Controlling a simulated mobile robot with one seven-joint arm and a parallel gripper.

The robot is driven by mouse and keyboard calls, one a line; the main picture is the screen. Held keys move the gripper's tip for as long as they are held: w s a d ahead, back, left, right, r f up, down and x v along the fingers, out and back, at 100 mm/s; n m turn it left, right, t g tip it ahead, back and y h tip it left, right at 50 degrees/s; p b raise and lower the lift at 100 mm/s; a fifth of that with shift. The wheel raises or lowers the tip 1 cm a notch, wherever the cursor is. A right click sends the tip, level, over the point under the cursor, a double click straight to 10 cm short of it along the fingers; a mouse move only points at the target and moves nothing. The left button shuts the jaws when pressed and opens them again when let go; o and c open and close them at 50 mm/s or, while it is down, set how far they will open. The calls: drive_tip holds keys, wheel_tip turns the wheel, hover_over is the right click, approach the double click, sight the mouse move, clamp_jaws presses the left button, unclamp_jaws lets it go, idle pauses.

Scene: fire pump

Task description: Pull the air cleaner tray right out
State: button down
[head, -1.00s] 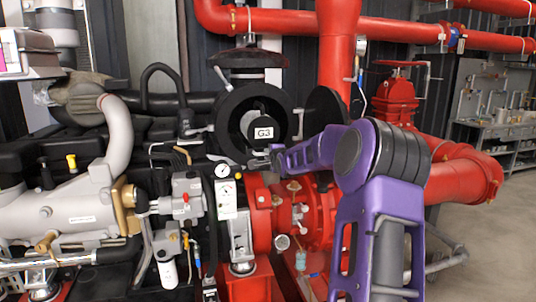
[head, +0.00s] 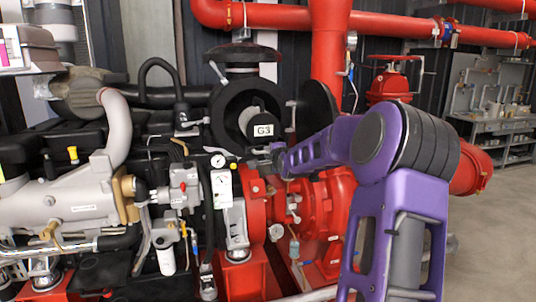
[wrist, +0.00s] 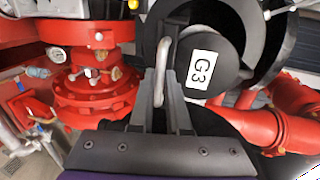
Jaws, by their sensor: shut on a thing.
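The air cleaner tray is a black cylinder with a white G3 label (head: 265,128). It sticks out of the round black air cleaner housing (head: 222,104) in the head view, with its inner end hidden. In the wrist view the tray (wrist: 222,48) is close, in front of the housing ring (wrist: 262,18). A light grey loop handle (wrist: 161,62) stands on its face. My gripper (wrist: 161,92) is shut on this handle, one finger on each side. In the head view my gripper (head: 276,157) is small and dark, just below the label.
A black round cover (head: 317,108) stands open right of the housing. A red vertical pipe (head: 331,45) rises behind it. Red pump fittings (head: 322,205) and gauges lie below my arm. The floor (head: 500,220) at the right is clear.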

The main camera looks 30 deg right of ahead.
drive_tip(key=shift+f, duration=0.2)
drive_tip(key=c, duration=0.9)
unclamp_jaws()
drive_tip(key=shift+s+r, duration=0.15)
drive_tip(key=shift+s, duration=0.05)
drive_tip(key=shift+p+v, duration=1)
drive_tip(key=shift+v, duration=7.75)
drive_tip(key=shift+w, duration=0.1)
